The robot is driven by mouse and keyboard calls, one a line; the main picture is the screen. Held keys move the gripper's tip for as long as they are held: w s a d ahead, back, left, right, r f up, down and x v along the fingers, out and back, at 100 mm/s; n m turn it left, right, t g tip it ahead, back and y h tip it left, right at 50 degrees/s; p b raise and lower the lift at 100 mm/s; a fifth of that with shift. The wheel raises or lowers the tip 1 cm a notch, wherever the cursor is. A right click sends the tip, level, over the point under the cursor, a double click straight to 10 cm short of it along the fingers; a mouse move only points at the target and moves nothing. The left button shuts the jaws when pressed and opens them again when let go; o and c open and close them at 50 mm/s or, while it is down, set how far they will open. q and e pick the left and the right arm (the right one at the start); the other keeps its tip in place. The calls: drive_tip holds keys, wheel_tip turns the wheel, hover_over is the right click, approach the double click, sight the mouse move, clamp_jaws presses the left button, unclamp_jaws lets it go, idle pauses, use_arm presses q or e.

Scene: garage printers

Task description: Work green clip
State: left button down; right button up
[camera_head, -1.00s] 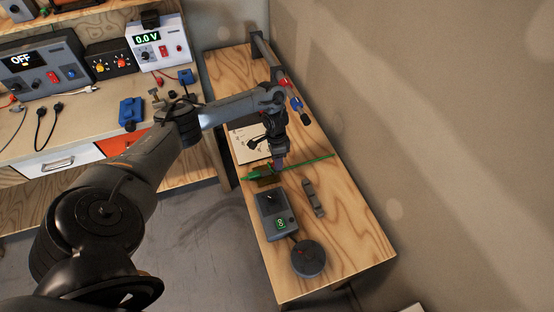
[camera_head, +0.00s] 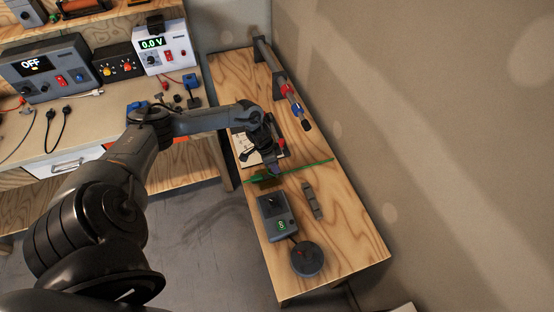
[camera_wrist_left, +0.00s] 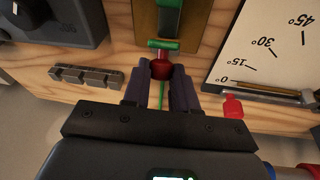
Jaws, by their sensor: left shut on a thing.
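The green clip (camera_head: 260,179) sits on a brass-coloured block on the narrow wooden bench, with a thin green line running to its right. In the left wrist view the green clip (camera_wrist_left: 170,18) shows at the top edge, with a green crosspiece and a round red knob (camera_wrist_left: 161,69) in front of it. My left gripper (camera_head: 276,173) is low over the bench at the clip. In the wrist view its fingers (camera_wrist_left: 161,78) are shut on the red knob, one on each side. The right gripper is not in view.
A grey box with a green display (camera_head: 274,216), a dark round disk (camera_head: 306,259) and a grey segmented strip (camera_head: 312,199) lie nearer. A white angle sheet (camera_head: 246,150) is behind the clip. A rail (camera_head: 268,58) runs by the wall. The near right bench corner is clear.

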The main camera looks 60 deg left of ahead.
use_arm(q)
drive_tip(key=s+t+p, duration=0.1)
drive_tip(key=p, duration=0.1)
drive_tip(key=s+t+p, duration=0.1)
drive_tip(key=t, duration=0.1)
drive_tip(key=shift+a+h+p, duration=0.15)
drive_tip(key=shift+h+p, duration=0.2)
drive_tip(key=shift+h, duration=0.05)
drive_tip(key=shift+s+f+t+p, duration=0.25)
drive_tip(key=shift+s+t+p, duration=0.3)
drive_tip(key=shift+t, duration=0.35)
drive_tip(key=shift+s+f+t, duration=0.1)
drive_tip(key=shift+f+t, duration=0.05)
drive_tip(key=shift+t, duration=0.35)
drive_tip(key=shift+s+a+f+m+t+h, duration=0.2)
drive_tip(key=shift+s+f+m+t+h, duration=0.15)
drive_tip(key=shift+t, duration=0.45)
drive_tip(key=shift+s+a+f+t+h+b, duration=0.1)
drive_tip(key=shift+s+f+t+h+b, duration=0.15)
drive_tip(key=shift+t+b, duration=0.3)
drive_tip(key=shift+s+f+t+h+b, duration=0.1)
drive_tip(key=shift+s+f+t+b, duration=0.1)
drive_tip(key=shift+t+b, duration=0.35)
drive_tip(key=shift+t, duration=0.4)
